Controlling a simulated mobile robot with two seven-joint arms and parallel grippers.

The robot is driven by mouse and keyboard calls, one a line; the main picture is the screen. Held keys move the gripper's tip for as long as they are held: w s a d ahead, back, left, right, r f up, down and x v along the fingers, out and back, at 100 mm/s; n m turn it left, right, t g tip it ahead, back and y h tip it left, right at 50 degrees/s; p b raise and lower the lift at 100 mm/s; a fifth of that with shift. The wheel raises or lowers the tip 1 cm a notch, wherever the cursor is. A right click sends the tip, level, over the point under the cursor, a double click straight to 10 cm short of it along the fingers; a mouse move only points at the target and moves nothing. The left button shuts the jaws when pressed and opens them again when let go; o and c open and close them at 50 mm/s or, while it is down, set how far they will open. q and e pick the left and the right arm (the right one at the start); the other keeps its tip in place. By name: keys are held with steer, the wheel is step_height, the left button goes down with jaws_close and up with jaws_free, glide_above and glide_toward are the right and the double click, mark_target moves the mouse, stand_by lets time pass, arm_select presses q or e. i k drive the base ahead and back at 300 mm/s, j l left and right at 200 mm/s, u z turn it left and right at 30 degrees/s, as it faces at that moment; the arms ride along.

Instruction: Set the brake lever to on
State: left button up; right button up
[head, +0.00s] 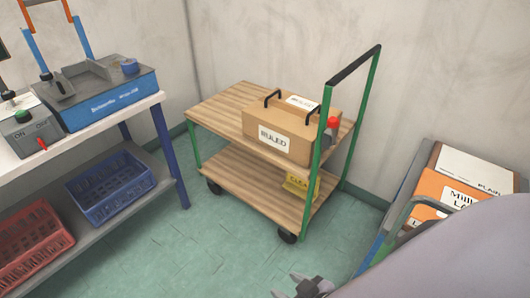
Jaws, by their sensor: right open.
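A wooden two-deck cart (222,109) with a green push handle (372,100) stands in the middle of the head view. A small grey part with a red top (332,124) is fixed on the near handle post; it may be the brake lever, but its setting cannot be read. On the bench at left, a grey box (18,139) marked ON and OFF has a green knob and a small red lever (42,143). My right gripper (304,287) is open at the bottom edge, in front of the cart and apart from it. My left gripper is not in view.
A box marked RULED (286,137) sits on the cart's top deck, a yellow item (300,186) below. The bench (100,132) holds a blue machine (112,101), with bins underneath. Orange boxes (450,193) stand at right. The green floor (200,245) between is clear.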

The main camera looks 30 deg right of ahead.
mark_target(333, 123)
steer(key=z, duration=1.4)
